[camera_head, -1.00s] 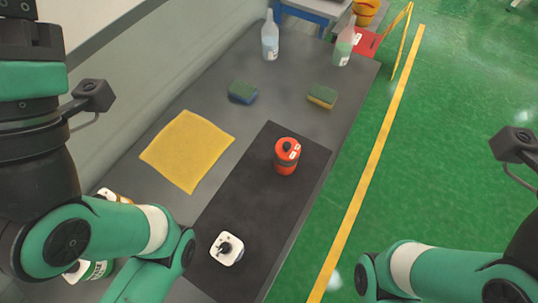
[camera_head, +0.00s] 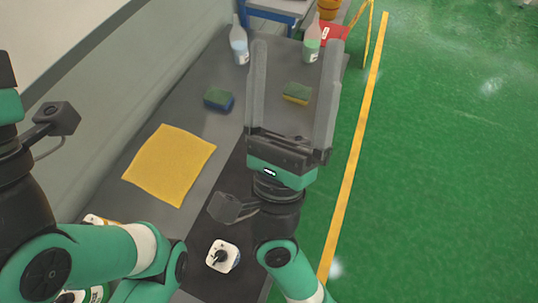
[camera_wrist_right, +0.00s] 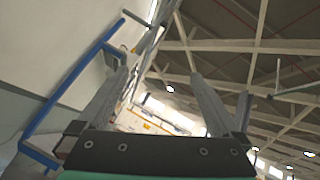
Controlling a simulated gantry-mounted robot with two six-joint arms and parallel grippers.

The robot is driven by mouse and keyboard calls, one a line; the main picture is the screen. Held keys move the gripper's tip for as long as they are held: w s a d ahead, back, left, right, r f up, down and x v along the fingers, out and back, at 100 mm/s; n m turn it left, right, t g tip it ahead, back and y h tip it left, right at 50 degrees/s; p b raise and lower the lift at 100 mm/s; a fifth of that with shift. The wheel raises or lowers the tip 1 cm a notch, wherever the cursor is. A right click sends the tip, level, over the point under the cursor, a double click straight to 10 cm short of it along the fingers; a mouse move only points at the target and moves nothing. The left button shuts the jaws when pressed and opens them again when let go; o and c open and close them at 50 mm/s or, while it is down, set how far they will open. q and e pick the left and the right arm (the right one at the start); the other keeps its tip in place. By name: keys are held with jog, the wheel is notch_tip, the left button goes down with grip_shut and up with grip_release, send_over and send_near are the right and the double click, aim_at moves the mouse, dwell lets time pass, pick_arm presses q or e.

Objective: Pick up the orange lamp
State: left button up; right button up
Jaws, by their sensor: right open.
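The orange lamp is not visible in the head view now; my right gripper and wrist cover the part of the dark mat (camera_head: 229,190) where it showed earlier. My right gripper (camera_head: 294,46) is open, its two long grey fingers spread and pointing toward the far end of the table. Nothing shows between its fingers in the right wrist view (camera_wrist_right: 158,76); that view looks toward the wall and ceiling. My left arm is at the lower left of the head view, with its gripper out of frame.
On the grey table are a white object with a dark top (camera_head: 222,256), a yellow cloth (camera_head: 170,165), two sponges (camera_head: 219,100) (camera_head: 296,93) and two bottles (camera_head: 239,42) (camera_head: 312,42). Green floor with a yellow line (camera_head: 357,142) is open at right.

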jog(key=a+f+m+g, duration=0.1)
jog(key=f+g, duration=0.3)
jog(key=f, duration=0.8)
jog(key=s+a+f+m+g, duration=0.1)
jog(key=f+m+g, duration=0.3)
jog(key=f, duration=0.8)
jog(key=s+a+f+m+g, duration=0.1)
jog(key=f+g, duration=0.4)
jog(key=f, duration=0.8)
jog(key=shift+a+m, duration=0.85)
jog(key=shift+m, duration=0.25)
jog(key=b+x, duration=0.1)
jog(key=x, duration=0.5)
jog(key=shift+w, duration=0.25)
jog(key=b+x, duration=0.1)
jog(key=x, duration=0.1)
jog(key=b+x, duration=0.1)
jog(key=x, duration=0.1)
jog(key=shift+w+d+f, duration=0.3)
jog(key=shift+w, duration=0.25)
jog(key=shift+r, duration=0.1)
grip_shut()
